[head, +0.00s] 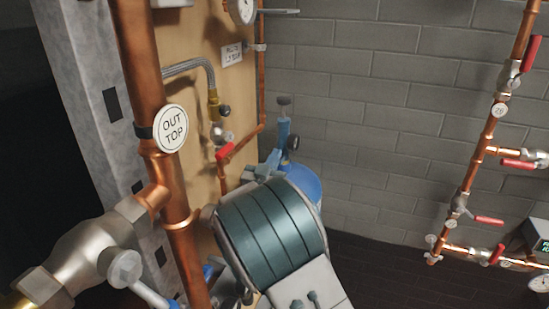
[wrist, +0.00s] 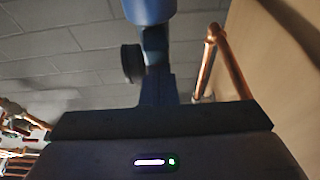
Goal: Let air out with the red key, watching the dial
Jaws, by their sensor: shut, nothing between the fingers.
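No contact with the red handle shows.
A blue tank (head: 307,184) stands behind my arm. A blue upright part (head: 283,130) with a dark round piece is beside it. A thick copper pipe (head: 147,70) tagged OUT TOP fills the left foreground. Copper pipework with red levers (head: 489,221) runs along the right wall.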

